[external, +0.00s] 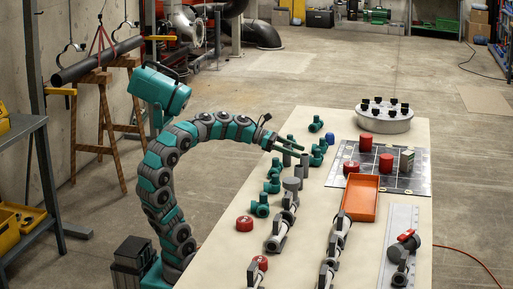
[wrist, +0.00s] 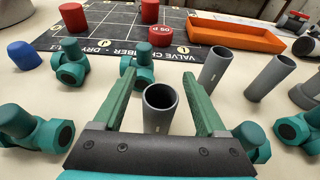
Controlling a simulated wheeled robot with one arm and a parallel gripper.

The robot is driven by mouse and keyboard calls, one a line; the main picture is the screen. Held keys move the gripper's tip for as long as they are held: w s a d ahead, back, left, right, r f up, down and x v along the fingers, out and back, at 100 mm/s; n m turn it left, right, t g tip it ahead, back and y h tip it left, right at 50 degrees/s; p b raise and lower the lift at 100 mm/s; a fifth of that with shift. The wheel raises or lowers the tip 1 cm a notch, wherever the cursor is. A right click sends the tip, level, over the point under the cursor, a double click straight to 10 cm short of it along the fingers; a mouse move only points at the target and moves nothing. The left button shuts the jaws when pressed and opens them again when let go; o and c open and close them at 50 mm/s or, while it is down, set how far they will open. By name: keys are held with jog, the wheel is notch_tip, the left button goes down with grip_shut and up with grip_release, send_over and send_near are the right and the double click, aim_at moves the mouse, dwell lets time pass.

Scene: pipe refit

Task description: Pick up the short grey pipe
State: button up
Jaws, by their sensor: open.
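A short grey pipe (wrist: 161,120) stands upright with its open end up, between the two green fingers of my gripper (wrist: 160,78) in the wrist view. The fingers are open, with a gap visible on both sides of the pipe. Two more grey pipes, one (wrist: 214,70) and another (wrist: 268,79), stand to the right; I cannot tell surely which of the three is shortest. In the external view my gripper (external: 296,148) is over the table, close to a grey pipe (external: 304,160) at the far end of the pipe row.
Teal fittings (wrist: 72,66) stand close around my gripper on both sides. Behind are a dark marked mat (wrist: 105,30) with red caps (wrist: 161,36), an orange tray (wrist: 235,36) and a blue cap (wrist: 24,54). Grey valve assemblies (external: 277,236) line the table's near part.

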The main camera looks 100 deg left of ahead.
grip_shut()
dwell(0.5)
jog(key=shift+r, duration=0.15)
